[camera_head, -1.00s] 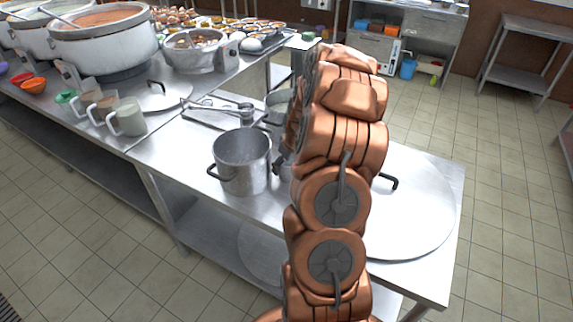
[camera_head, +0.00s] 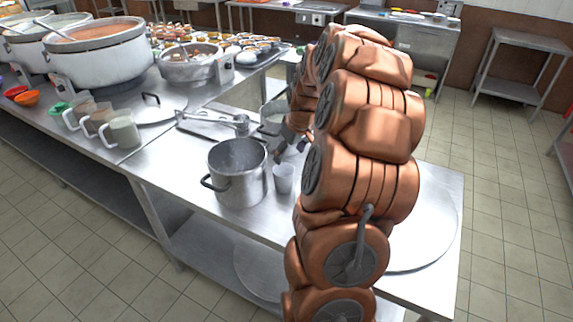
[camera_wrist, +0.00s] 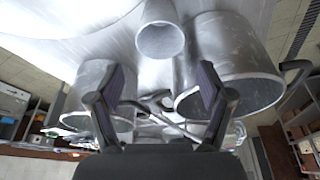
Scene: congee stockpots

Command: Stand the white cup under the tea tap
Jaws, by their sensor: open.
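The white cup (camera_head: 283,179), a small pale tumbler that looks greyish here, stands upright on the steel table beside a steel pot. It also shows in the wrist view (camera_wrist: 160,38) at the top, beyond and between my fingertips. My gripper (camera_head: 291,146) is partly hidden by my arm in the head view. In the wrist view my gripper (camera_wrist: 160,86) has its two fingers wide apart with nothing between them, apart from the cup. A metal fitting like a tap (camera_head: 215,120) lies behind the pot; I cannot tell if it is the tea tap.
A tall steel pot (camera_head: 238,172) stands close left of the cup, and another pot (camera_head: 273,117) stands behind. A large round lid (camera_head: 432,225) covers the right side of the table.

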